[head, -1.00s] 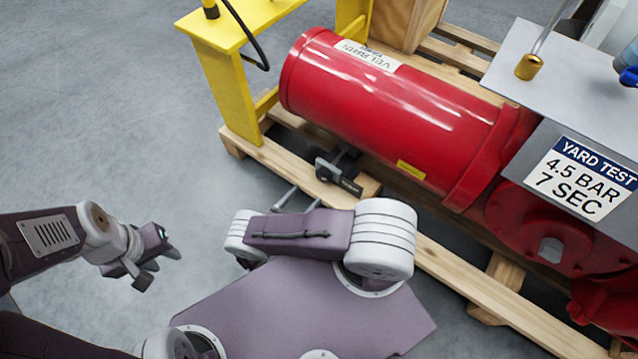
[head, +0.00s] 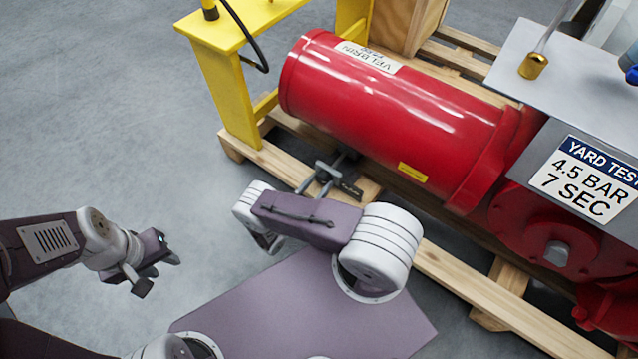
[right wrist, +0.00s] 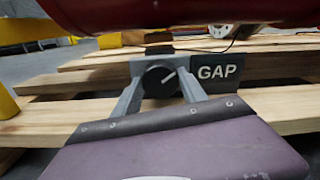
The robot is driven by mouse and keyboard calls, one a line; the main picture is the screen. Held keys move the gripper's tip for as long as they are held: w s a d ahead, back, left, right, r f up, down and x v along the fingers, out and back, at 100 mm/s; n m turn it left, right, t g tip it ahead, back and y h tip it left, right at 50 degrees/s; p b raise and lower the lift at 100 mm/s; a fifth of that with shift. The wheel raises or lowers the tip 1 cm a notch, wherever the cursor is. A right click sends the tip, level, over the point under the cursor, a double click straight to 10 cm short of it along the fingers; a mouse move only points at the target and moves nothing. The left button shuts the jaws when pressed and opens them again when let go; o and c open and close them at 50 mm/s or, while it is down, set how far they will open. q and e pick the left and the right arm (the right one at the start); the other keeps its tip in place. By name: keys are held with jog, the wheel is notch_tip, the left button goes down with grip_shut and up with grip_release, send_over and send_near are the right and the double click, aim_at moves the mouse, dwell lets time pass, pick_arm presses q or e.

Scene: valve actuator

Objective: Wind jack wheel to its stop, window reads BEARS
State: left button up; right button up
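The jack wheel (right wrist: 160,80) is a small dark round knob with a white line pointing up and right in the right wrist view. It sits on a grey bracket, beside a dark window plate (right wrist: 218,73) that reads GAP. In the head view the plate (head: 351,190) is small and the wheel is largely hidden. My right gripper (right wrist: 158,87) has its fingers spread on either side of the wheel; I cannot tell whether they touch it. It also shows in the head view (head: 316,180). My left gripper (head: 154,273) hangs empty at the left, away from the jack; its finger gap is unclear.
A red cylinder (head: 390,105) lies above the jack on a wooden pallet (head: 450,275). A yellow stand (head: 228,85) is at the upper left. A grey plate with a YARD TEST sign (head: 585,178) is at the right. The floor at the left is clear.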

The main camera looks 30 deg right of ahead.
jog(key=m, duration=0.3)
jog(key=shift+m, duration=0.3)
jog(key=shift+m+p, duration=0.45)
jog(key=shift+m, duration=1.05)
jog(key=o, duration=1.4)
jog(key=shift+c, duration=0.2)
jog(key=shift+a, duration=0.1)
